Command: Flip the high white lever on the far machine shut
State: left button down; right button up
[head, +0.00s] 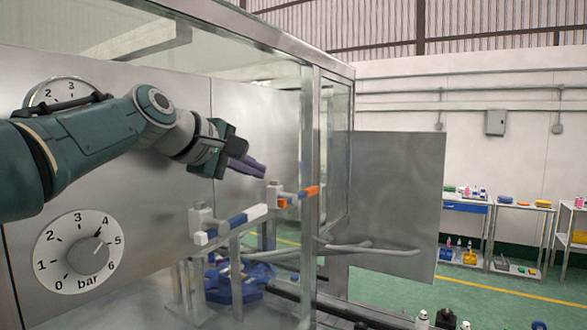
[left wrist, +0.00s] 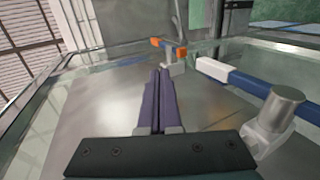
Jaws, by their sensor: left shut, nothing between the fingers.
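The white-tipped lever (head: 236,224) has a blue middle and sits on a grey bracket on the machine's metal panel, tilted up to the right in the head view. It also shows in the left wrist view (left wrist: 248,83), right of the fingers and apart from them. My left gripper (head: 262,172) is shut and empty, its purple fingers above the levers in the head view. In the left wrist view the fingers (left wrist: 159,78) lie together and point toward an orange-tipped lever (left wrist: 168,47). My right gripper is not in view.
The orange-tipped lever (head: 299,196) sits just right of the white-tipped one. A pressure dial (head: 79,251) is on the panel at left. Glass walls and a metal frame (head: 310,150) enclose the machine. A metal sheet (head: 396,205) stands at right, with shelves beyond.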

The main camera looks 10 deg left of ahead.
aim_at(252, 209)
pick_arm(q)
notch_tip(252, 209, up, 9)
jog(key=b, duration=0.4)
jog(key=shift+s, duration=0.2)
jog(key=shift+s+a+r, duration=0.1)
